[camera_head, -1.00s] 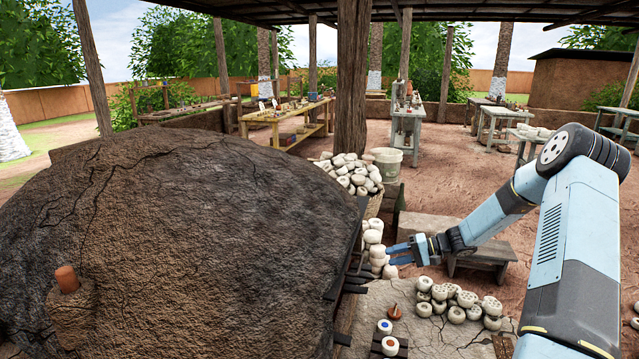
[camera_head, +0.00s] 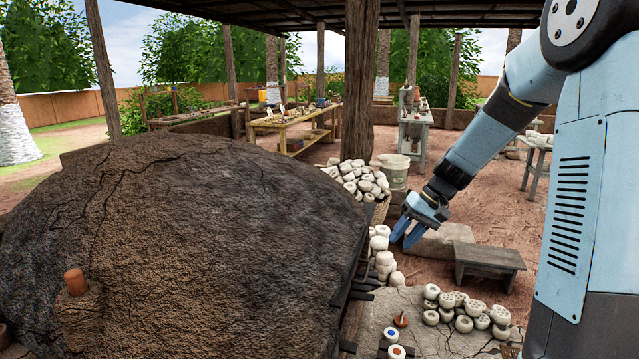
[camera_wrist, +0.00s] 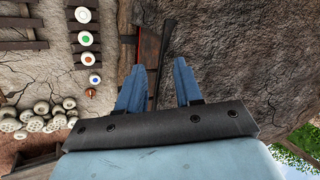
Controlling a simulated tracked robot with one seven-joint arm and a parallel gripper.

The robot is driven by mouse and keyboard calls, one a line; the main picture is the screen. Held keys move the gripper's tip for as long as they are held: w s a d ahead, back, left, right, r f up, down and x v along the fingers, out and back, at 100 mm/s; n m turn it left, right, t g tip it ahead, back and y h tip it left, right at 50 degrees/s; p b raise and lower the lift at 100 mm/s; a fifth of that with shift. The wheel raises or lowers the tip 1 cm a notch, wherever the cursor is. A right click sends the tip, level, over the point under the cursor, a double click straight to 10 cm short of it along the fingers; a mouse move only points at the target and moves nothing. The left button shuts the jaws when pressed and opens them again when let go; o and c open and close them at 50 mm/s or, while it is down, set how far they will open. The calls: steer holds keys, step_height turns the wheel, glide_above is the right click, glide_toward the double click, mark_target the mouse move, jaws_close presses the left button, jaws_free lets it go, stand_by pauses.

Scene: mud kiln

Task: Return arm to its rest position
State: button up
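My blue arm fills the right side of the head view, with the elbow high near the top edge. My gripper (camera_head: 404,242) hangs down and to the left, in the air in front of the piled white pieces. In the wrist view, my gripper (camera_wrist: 158,75) shows two blue fingers standing apart. Nothing is held between them; a dark bar lies in the background behind the gap.
The big cracked mud kiln (camera_head: 190,240) fills the left, with a reddish plug (camera_head: 75,282) on it. White pieces (camera_head: 462,308) lie on the ground slab, near a low wooden bench (camera_head: 490,257). A bucket (camera_head: 394,172) and work tables (camera_head: 290,124) stand behind.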

steer(key=s+r+t+h, duration=0.1)
steer(key=s+r, duration=0.3)
steer(key=s, duration=0.5)
steer(key=s+d+r+t+h, duration=0.1)
steer(key=s+r+t+h, duration=0.1)
steer(key=s+r, duration=0.3)
steer(key=s+d+r+t+h, duration=0.1)
steer(key=s+r, duration=0.4)
steer(key=s, duration=0.8)
steer(key=shift+d+m+t+h, duration=0.15)
steer(key=shift+m+t+h, duration=0.15)
steer(key=shift+t+h, duration=0.55)
steer(key=shift+s+r, duration=0.1)
